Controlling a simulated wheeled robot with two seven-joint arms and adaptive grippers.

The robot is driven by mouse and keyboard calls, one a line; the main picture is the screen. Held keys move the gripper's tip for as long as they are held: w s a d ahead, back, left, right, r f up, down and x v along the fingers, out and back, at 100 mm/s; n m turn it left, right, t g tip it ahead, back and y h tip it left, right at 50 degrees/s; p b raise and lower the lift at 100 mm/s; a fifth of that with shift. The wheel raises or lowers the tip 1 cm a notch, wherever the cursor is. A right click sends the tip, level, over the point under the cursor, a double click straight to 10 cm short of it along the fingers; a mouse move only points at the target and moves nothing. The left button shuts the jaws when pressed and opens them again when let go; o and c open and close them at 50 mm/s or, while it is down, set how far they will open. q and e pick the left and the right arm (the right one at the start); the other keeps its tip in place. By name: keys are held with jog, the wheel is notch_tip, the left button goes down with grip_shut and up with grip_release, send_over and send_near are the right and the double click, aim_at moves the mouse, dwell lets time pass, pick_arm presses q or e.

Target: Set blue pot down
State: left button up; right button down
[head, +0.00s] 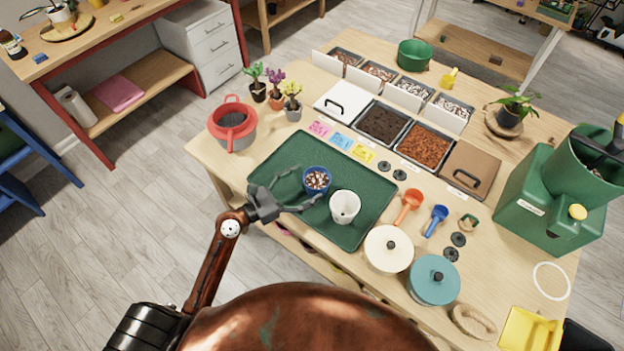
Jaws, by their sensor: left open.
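The blue pot (316,180) stands upright on the green tray (284,152) and holds brown and white chunky pieces. My left gripper (303,188) is open, with its fingers spread at the pot's left and near side. I cannot tell whether a finger touches the pot. A white pot (345,207) stands on the same tray, just right of and nearer than the blue pot. My right gripper is not in view.
Pink, blue and yellow cards (341,141) lie behind the tray. A red and grey pot (232,125) stands at left, lidded pots (388,250) in front, and scoops (409,205) to the right. The tray's left part is clear.

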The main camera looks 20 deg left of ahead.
pick_arm(q)
jog(key=v, duration=0.9)
